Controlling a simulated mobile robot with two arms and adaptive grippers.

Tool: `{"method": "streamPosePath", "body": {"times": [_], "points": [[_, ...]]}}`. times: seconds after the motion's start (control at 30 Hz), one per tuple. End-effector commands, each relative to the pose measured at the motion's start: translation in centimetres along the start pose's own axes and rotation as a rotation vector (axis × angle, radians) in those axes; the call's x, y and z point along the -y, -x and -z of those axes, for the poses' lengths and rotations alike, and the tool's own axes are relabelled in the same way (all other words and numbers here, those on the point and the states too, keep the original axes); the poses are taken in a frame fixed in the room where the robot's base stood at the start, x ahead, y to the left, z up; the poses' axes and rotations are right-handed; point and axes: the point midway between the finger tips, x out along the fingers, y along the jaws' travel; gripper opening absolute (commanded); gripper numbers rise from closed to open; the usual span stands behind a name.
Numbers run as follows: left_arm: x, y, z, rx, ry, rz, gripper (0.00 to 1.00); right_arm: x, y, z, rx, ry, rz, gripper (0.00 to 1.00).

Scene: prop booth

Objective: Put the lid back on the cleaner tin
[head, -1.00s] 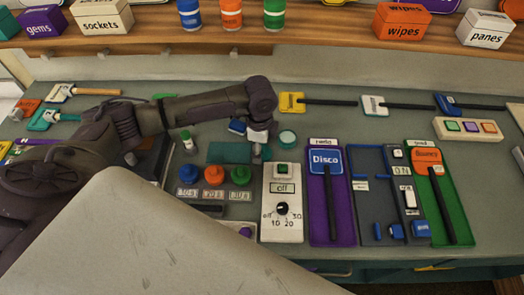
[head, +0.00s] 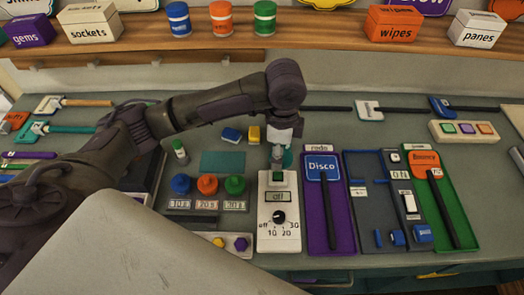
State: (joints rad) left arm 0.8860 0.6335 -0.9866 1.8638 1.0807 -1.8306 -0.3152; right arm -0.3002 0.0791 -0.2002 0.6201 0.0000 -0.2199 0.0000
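A small round teal tin (head: 288,158), likely the cleaner tin, stands on the bench behind the white timer box and is partly hidden by my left gripper. My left gripper (head: 278,157) points down at the tin's left side, close to or touching it. Its fingers are small and dark here, so I cannot tell whether they are open or hold anything. I cannot make out a separate lid. My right gripper is not in view.
The white timer box (head: 279,215) stands just in front. The purple Disco tray (head: 312,232) is to the right. A teal mat (head: 222,163) is bare.

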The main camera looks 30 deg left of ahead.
Motion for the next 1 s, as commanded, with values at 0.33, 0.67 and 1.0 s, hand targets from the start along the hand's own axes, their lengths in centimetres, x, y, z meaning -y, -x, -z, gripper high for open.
{"method": "streamPosePath", "body": {"times": [0.33,0.67,1.0], "points": [[-0.6,2.6,3.1,-0.004,0.006,-0.005,0.44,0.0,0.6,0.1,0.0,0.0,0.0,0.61],[6.6,2.7,1.3,-0.011,0.013,-0.016,0.44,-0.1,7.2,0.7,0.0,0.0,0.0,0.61],[9.7,0.9,-0.8,0.001,-0.001,-0.003,0.44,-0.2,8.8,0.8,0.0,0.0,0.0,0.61]]}}
